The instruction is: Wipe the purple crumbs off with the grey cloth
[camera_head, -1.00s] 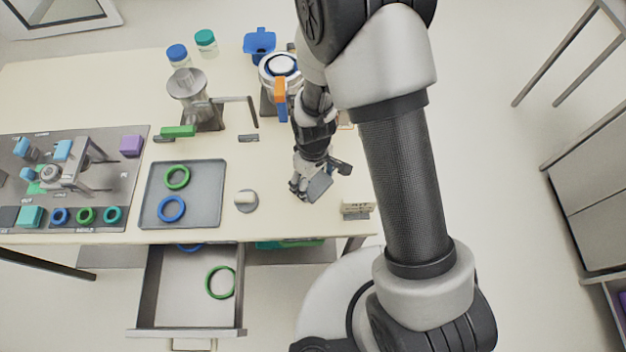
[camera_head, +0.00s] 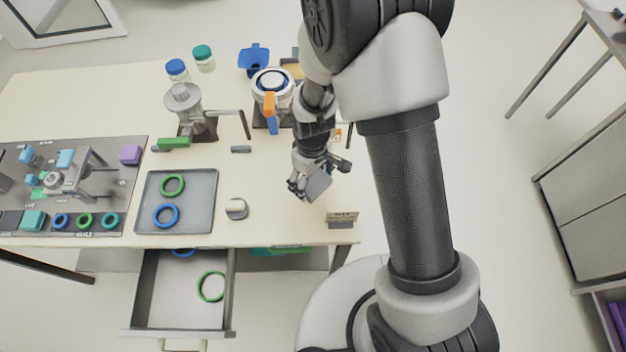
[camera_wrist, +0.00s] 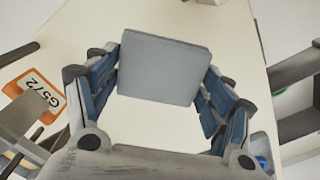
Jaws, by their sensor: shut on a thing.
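My gripper (camera_head: 306,186) is over the right part of the table and shut on the grey cloth (camera_wrist: 164,67). The cloth looks like a flat grey square slab between the blue-padded fingers in the wrist view. It also shows at the fingertips in the head view (camera_head: 318,186). I cannot tell whether it touches the tabletop. No purple crumbs can be made out in either view; the arm and gripper hide part of the table.
A round grey knob (camera_head: 236,209) and a grey tray (camera_head: 204,192) with rings lie left of the gripper. An open drawer (camera_head: 143,290) juts out in front.

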